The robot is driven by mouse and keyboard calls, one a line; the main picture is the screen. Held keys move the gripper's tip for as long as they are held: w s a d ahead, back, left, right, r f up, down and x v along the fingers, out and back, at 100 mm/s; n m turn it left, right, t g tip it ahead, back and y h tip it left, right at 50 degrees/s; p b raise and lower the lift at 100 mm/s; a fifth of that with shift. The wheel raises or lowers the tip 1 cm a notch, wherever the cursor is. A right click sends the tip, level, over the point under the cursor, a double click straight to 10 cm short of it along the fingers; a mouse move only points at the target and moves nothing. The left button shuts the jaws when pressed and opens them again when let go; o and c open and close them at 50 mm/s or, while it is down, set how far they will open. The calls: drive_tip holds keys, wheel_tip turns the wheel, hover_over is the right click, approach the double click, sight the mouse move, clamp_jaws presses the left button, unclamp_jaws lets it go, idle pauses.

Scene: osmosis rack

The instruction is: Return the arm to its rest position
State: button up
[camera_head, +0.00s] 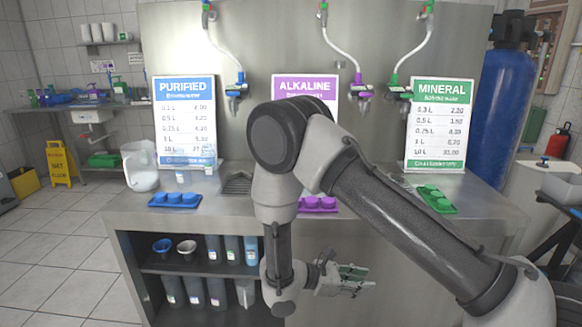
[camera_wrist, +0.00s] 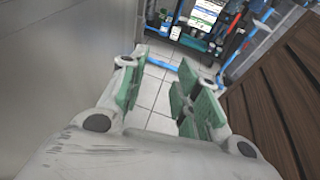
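My arm is folded in front of the steel counter in the head view, with the elbow high over the counter. My gripper (camera_head: 352,279) hangs low at the counter's front and points to the right. In the wrist view my gripper (camera_wrist: 158,82) has its green-padded fingers spread apart. Only floor tiles show between them, so it is open and empty. My forearm hides part of the counter and of the alkaline sign (camera_head: 300,84).
Bottles (camera_head: 214,250) stand on shelves below. A blue tank (camera_head: 503,105) stands at the right.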

drive_tip(key=s+d+r+m+y, duration=0.4)
drive_tip(key=s+d+r+m, duration=0.1)
drive_tip(key=r, duration=0.6)
drive_tip(key=s+d+r+m+t+y, duration=0.1)
drive_tip(key=s+d+r+m+y, duration=0.4)
drive_tip(key=r, duration=0.7)
drive_tip(key=s+d+r+m+t+y, duration=0.1)
drive_tip(key=s+d+r+m+y, duration=0.4)
drive_tip(key=s+d+r+m, duration=0.2)
wheel_tip(320, 180, up, 5)
drive_tip(key=shift+s+d+f+m, duration=0.2)
drive_tip(key=shift+d+m, duration=0.2)
drive_tip(key=shift+m, duration=0.8)
